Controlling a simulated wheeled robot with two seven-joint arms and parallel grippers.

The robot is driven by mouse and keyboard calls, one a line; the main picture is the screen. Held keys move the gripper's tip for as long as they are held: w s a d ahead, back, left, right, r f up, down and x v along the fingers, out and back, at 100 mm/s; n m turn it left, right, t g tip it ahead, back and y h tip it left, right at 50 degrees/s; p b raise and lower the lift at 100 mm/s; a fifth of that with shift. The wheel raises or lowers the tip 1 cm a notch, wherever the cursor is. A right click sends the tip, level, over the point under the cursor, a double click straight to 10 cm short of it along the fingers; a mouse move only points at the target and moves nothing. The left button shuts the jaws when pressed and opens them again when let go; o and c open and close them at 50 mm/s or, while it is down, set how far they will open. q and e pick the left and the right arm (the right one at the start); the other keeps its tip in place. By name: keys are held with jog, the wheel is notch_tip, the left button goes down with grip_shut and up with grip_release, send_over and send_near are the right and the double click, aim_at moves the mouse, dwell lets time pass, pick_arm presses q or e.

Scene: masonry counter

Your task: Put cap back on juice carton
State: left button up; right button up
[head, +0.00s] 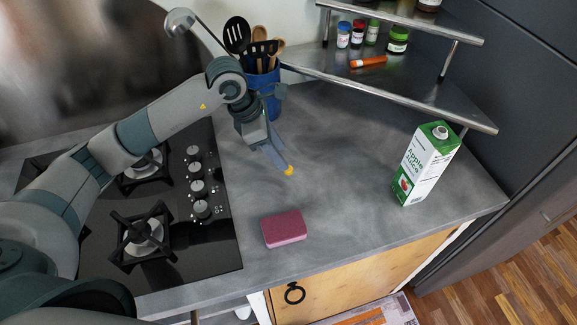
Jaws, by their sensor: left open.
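The juice carton (426,164), white and green with "Apple Juice" on its side, stands upright at the right of the counter. A pale round spout (440,132) shows on its top; I cannot tell whether it is bare. My left gripper (282,163) is open and points down over the middle of the counter, well to the left of the carton. A small yellow-orange spot (289,171) shows right at its fingertips. I cannot tell whether this is the cap or part of the fingers. My right gripper is out of view.
A pink sponge (284,229) lies near the counter's front edge. A gas hob (218,250) is at left. A blue utensil holder (268,84) stands behind my gripper. A metal corner shelf (400,97) with jars is at the back. The counter between gripper and carton is clear.

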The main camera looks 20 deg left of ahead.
pick_arm(q)
jog(key=shift+d+f+p, duration=0.2)
jog(key=shift+f+p, duration=0.45)
jog(key=shift+p, duration=0.15)
jog(key=p+x, duration=0.1)
jog(key=x, duration=0.2)
jog(key=shift+a+p, duration=0.15)
jog(key=shift+p, duration=0.2)
jog(key=shift+f, duration=0.4)
jog(key=shift+w, duration=0.1)
grip_shut()
